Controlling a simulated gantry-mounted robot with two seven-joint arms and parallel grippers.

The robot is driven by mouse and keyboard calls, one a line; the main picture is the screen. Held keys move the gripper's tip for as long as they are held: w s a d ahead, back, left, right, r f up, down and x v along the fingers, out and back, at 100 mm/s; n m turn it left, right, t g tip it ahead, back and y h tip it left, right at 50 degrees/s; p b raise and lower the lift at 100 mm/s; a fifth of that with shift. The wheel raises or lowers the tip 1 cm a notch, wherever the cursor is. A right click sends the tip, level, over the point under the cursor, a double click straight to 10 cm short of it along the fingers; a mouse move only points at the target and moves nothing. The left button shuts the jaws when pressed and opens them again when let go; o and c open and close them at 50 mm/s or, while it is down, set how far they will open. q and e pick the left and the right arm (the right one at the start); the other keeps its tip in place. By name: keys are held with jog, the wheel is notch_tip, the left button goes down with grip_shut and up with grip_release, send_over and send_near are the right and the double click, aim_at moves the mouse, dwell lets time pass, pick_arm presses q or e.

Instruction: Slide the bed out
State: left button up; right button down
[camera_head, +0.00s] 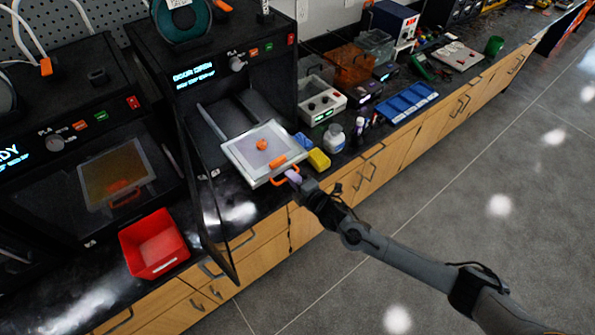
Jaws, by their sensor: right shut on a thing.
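The bed (240,150) is a pale plate with a white rim and an orange handle at its front edge. It sticks out of the open front of the black 3D printer (217,85) on its rails. A small orange printed piece (262,144) sits on the plate. The printer's door (207,205) stands open to the left of the bed. My right gripper (290,178) is at the bed's front edge, shut on the orange handle (284,172); its fingertips are small and partly hidden. My left gripper is not in view.
A second printer (70,140) with its door closed stands at the left. A red bin (153,244) sits on the counter left of the open door. A yellow sponge-like block (318,159), a white bottle (334,138) and a blue tray (406,103) lie to the right.

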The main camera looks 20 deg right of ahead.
jog(key=shift+r, duration=0.2)
jog(key=c, duration=1.6)
grip_release()
jog(key=shift+c, duration=0.2)
jog(key=o, duration=0.4)
jog(key=shift+s+d+f, duration=0.1)
jog(key=shift+s+f, duration=0.05)
jog(key=shift+s, duration=0.15)
jog(key=shift+o, duration=0.2)
jog(key=shift+w, duration=0.1)
jog(key=p+v, duration=0.1)
jog(key=v, duration=0.9)
jog(key=shift+s, duration=0.4)
